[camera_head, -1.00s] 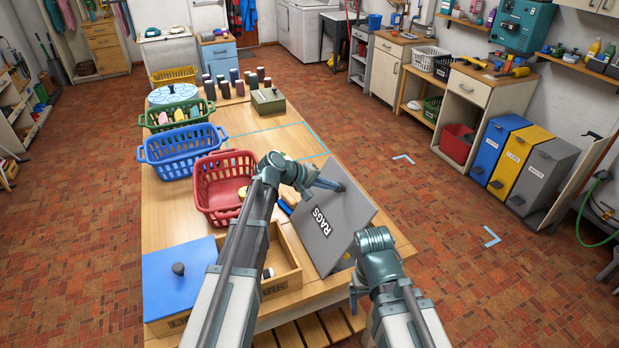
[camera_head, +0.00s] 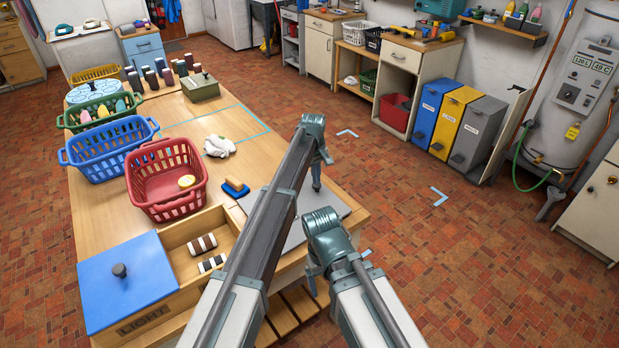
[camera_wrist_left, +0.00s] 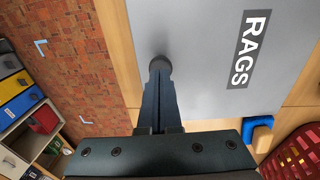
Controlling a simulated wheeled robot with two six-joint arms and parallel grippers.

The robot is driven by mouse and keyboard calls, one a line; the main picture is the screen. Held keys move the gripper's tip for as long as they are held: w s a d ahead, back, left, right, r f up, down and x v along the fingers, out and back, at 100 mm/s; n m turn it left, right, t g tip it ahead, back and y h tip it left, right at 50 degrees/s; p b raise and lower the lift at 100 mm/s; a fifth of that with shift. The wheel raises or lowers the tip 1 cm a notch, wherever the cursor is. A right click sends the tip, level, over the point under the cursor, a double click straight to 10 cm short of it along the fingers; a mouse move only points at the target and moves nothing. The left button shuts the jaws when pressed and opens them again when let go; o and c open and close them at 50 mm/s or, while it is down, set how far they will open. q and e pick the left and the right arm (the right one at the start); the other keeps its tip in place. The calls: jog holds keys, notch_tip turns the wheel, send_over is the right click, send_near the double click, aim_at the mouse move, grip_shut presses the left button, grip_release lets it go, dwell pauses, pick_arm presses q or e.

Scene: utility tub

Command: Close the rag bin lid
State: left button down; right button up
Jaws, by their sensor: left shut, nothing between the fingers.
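The grey rag bin lid (camera_head: 338,204) lies about level at the table's near right corner, partly hidden behind my left arm. In the left wrist view, the lid (camera_wrist_left: 205,85) shows its RAGS label and fills much of the picture. My left gripper (camera_head: 317,186) points down at the lid's right part. In the wrist view its shut fingers (camera_wrist_left: 160,72) end at a dark round spot on the lid, with nothing held. The bin under the lid is hidden. My right gripper (camera_head: 316,283) is low beside the table's near right edge; its fingers are unclear.
A wooden compartment (camera_head: 183,229) with striped rolls and a blue lid (camera_head: 135,288) stand left of the rag lid. A blue brush (camera_head: 236,188), white cloth (camera_head: 219,146) and red basket (camera_head: 150,205) are behind. The floor to the right is clear.

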aim_at(319, 185)
pick_arm(q)
jog(key=f, duration=0.1)
jog(key=f+b, duration=0.2)
jog(key=shift+w+d+f, duration=0.15)
jog(key=shift+w+d, duration=0.1)
jog(key=shift+d, duration=0.1)
jog(key=shift+s+d+b, duration=0.1)
jog(key=shift+s+b, duration=0.15)
jog(key=shift+b, duration=0.1)
pick_arm(e)
jog(key=f, duration=0.3)
jog(key=shift+s+f, duration=0.2)
jog(key=shift+f, duration=0.05)
pick_arm(q)
jog(key=shift+s, duration=0.1)
pick_arm(e)
jog(key=shift+r, duration=0.1)
pick_arm(q)
jog(key=shift+r+p, duration=0.4)
jog(key=shift+p, duration=0.2)
notch_tip(319, 185, up, 6)
jog(key=p, duration=0.6)
jog(key=shift+d, duration=0.15)
notch_tip(319, 185, up, 8)
jog(key=p, duration=0.7)
jog(key=shift+f, duration=0.25)
pick_arm(e)
notch_tip(319, 185, up, 14)
jog(key=d, duration=0.1)
jog(key=shift+d+r, duration=0.2)
